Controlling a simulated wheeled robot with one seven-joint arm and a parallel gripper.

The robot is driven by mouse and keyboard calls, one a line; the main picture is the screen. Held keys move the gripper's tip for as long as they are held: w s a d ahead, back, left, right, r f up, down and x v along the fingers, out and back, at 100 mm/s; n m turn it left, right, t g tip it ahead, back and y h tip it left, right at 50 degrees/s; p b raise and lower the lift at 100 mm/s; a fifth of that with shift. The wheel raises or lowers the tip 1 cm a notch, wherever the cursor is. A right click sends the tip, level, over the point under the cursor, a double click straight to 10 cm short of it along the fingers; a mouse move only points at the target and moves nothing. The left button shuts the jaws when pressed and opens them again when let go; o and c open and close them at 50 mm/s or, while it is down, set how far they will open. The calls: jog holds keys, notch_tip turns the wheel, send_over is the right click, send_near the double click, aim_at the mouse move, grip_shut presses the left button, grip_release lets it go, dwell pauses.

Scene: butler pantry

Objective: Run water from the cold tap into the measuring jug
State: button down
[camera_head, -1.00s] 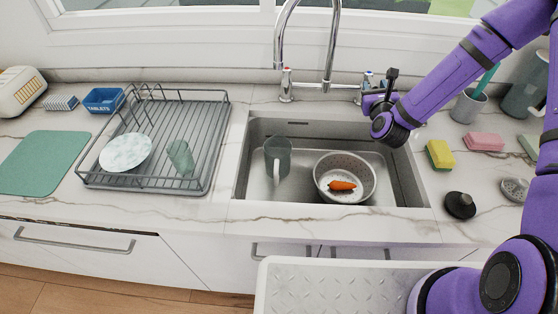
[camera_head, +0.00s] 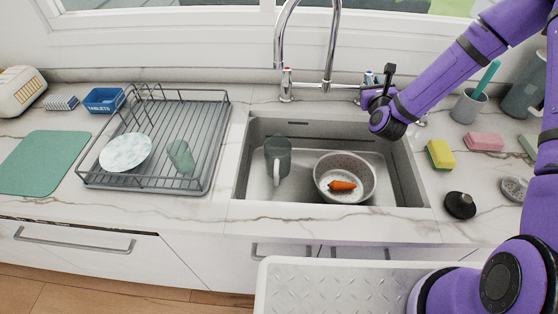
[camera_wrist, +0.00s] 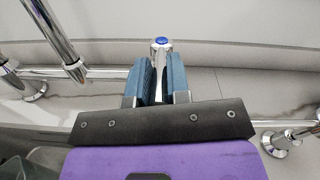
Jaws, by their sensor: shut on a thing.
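The cold tap (camera_wrist: 161,45) has a chrome body and a blue-marked top. It stands at the back right of the sink, and its top shows in the head view (camera_head: 368,77). My gripper (camera_wrist: 160,72) has its blue fingers on both sides of the tap and is shut on it. A grey translucent jug (camera_head: 278,160), probably the measuring jug, stands upright in the left of the sink with its handle toward the front. The chrome spout (camera_head: 279,60) ends above and behind the jug. I see no water stream.
A colander (camera_head: 345,165) with a carrot (camera_head: 341,186) sits right of the jug in the sink (camera_head: 310,197). The red-marked tap (camera_head: 286,82) stands left of the spout. A dish rack (camera_head: 212,150) is left; sponges (camera_head: 440,154) and a black plunger-like thing (camera_head: 460,205) are right.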

jog(key=shift+d+n+y, duration=0.3)
jog(key=shift+n+y, duration=0.15)
jog(key=shift+y, duration=0.25)
jog(key=shift+d+n+y, duration=0.25)
jog(key=shift+n+y, duration=0.2)
jog(key=shift+y, duration=0.25)
dwell(0.4)
jog(key=shift+w+a, duration=0.1)
dwell(5.7)
